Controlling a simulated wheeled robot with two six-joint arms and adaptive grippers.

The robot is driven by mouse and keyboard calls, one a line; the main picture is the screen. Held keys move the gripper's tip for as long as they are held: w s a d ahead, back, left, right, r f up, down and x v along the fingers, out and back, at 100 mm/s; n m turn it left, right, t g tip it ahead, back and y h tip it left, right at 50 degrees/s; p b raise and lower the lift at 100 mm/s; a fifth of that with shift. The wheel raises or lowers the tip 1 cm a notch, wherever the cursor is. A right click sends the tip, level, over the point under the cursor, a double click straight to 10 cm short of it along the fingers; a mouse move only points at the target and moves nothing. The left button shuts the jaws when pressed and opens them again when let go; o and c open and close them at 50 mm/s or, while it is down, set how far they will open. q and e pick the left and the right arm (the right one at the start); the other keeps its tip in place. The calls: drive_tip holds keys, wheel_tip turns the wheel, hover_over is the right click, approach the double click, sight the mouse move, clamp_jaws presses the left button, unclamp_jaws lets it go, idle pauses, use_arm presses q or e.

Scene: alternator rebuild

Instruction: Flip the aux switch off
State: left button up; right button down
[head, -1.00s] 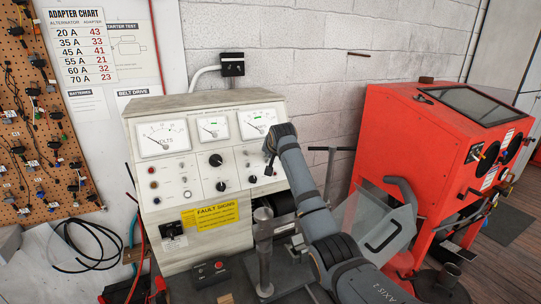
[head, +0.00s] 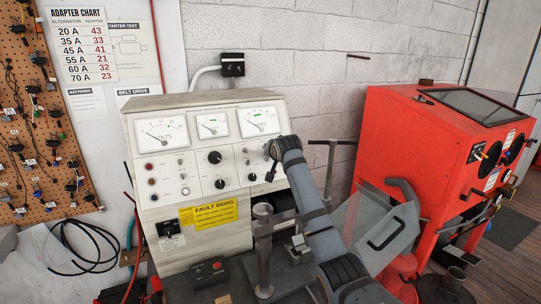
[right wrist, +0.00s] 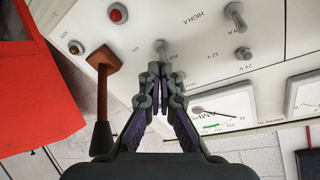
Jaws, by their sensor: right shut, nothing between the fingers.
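A small silver toggle switch (right wrist: 161,47) on the pale panel of the test bench (head: 155,205) shows in the right wrist view. Its small label is partly hidden and too blurred to read surely. My right gripper (right wrist: 161,70) is shut and empty, with its fingertips right at this toggle. I cannot tell whether they touch it. In the head view my right arm reaches the right end of the panel, and its wrist hides the fingertips and that toggle. My left gripper is not in view.
A brown lever with a black grip (right wrist: 102,85) sticks out close beside my fingers. A red cabinet (head: 405,130) stands right of the bench.

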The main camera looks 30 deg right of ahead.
drive_tip(key=shift+s+f+t+b, duration=0.2)
drive_tip(key=shift+t+b, duration=0.1)
drive_tip(key=shift+b, duration=0.1)
drive_tip(key=shift+s+f, duration=0.3)
drive_tip(key=shift+s, duration=0.05)
idle(0.3)
drive_tip(key=shift+s+a+f+b, duration=0.1)
drive_tip(key=shift+s+f+b, duration=0.15)
drive_tip(key=shift+s, duration=0.4)
drive_tip(key=v, duration=1.2)
